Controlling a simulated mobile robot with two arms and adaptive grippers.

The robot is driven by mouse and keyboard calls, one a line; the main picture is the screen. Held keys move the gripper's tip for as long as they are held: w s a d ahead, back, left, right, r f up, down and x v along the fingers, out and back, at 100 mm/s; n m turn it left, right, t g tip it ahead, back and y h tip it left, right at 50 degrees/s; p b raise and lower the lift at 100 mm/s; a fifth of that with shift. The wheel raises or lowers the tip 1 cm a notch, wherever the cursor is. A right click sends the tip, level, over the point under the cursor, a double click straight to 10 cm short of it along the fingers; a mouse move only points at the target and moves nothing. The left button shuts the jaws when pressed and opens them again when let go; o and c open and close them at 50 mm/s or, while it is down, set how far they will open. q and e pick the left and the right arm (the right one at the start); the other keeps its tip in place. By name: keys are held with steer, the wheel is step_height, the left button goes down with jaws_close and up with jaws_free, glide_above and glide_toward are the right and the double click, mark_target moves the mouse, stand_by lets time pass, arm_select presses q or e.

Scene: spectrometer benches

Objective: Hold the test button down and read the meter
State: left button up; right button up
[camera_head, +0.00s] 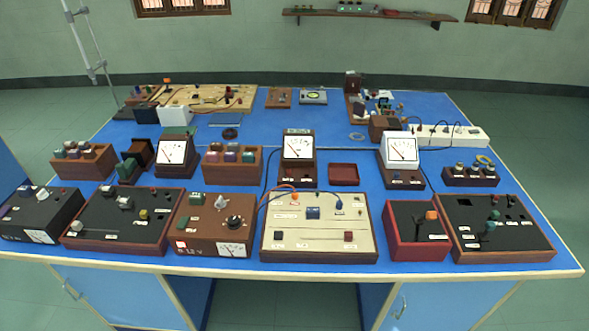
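Three upright meters with white dials stand in the middle row of the blue bench: a left meter (174,153), a centre meter (298,147) and a right meter (402,150). Their needles and scales are too small to read. A brown box (208,243) marked with what looks like "12 V" has a black knob and a small dial (232,250). A red box with a black top (404,231) carries an orange-topped part (431,216). I cannot tell which part is the test button. Neither of my grippers shows.
A cream circuit board (319,246) with wires sits front centre. Boxes with levers flank it, one at left (95,241) and one at right (520,245). A shallow red tray (343,168) lies between the centre and right meters. The bench's front edge (330,273) has little bare room.

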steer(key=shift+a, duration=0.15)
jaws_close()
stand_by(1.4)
